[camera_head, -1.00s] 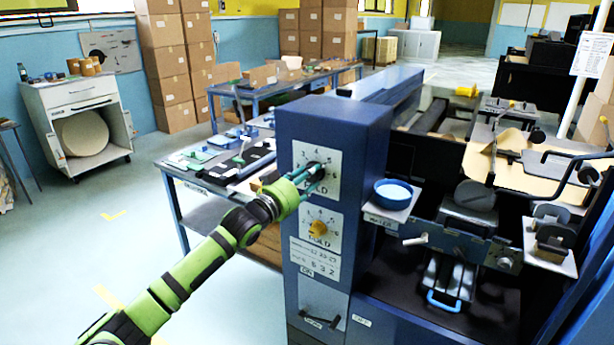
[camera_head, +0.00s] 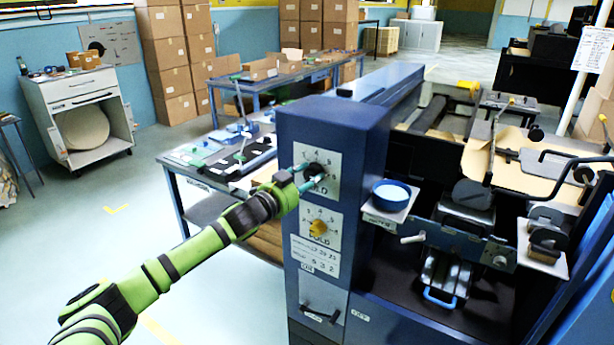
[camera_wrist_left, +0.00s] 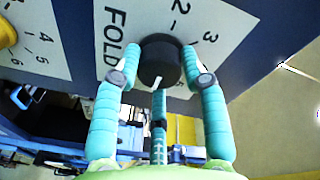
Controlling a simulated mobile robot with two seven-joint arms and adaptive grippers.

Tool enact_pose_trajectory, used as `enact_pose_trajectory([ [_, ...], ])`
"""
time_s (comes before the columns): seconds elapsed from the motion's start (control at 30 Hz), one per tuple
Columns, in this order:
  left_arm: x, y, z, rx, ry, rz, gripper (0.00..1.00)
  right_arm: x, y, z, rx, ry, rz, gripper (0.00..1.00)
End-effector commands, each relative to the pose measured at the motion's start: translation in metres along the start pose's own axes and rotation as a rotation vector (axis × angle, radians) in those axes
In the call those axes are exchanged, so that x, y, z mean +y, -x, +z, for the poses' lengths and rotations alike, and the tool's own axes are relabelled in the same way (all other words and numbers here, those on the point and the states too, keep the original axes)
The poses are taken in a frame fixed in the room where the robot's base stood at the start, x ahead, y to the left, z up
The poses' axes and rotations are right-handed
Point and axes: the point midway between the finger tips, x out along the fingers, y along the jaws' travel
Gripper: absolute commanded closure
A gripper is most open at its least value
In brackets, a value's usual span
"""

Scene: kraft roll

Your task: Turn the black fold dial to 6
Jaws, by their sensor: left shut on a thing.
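The black fold dial (camera_head: 315,171) is on a white numbered plate (camera_head: 332,157) on the upper front of the blue machine column. It also shows in the left wrist view (camera_wrist_left: 159,60), with a short white pointer mark at its lower edge. My left gripper (camera_head: 306,175) is shut on the dial, one teal finger on each side of it, also in the left wrist view (camera_wrist_left: 160,78). Parts of the scale, including 2 and 3, show beyond the dial. The fingers hide other numbers, so I cannot tell which one the pointer meets. My right gripper is not in view.
A yellow dial (camera_head: 318,227) with its own scale sits below on the same column. A lever (camera_head: 320,313) is lower down. A blue bowl (camera_head: 392,193) stands on a small shelf right of the column. A worktable (camera_head: 215,160) is behind my left arm.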

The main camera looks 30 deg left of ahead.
Motion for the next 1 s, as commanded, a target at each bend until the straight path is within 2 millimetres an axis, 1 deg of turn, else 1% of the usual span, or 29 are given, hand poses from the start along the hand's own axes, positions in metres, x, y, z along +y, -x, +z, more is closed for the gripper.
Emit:
enact_pose_trajectory([
  [0.5, -0.0007, 0.0, 0.0005, -0.003, -0.017, 0.0, 0.9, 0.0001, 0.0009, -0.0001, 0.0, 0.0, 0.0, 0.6],
  [0.53, -0.0007, 0.0, 0.0005, -0.003, -0.017, 0.0, 0.45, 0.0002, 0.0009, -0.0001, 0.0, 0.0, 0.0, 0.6],
  [0.57, -0.0007, 0.0, 0.0005, -0.003, -0.017, 0.0, 0.33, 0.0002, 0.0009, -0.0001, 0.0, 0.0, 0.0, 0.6],
  [0.87, -0.0006, 0.0, 0.0001, -0.002, -0.017, 0.0, 0.33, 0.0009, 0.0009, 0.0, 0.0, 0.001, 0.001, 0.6],
  [1.0, 0.0, 0.0034, 0.001, -0.003, -0.016, 0.001, 0.33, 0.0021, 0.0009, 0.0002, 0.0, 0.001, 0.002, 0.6],
])
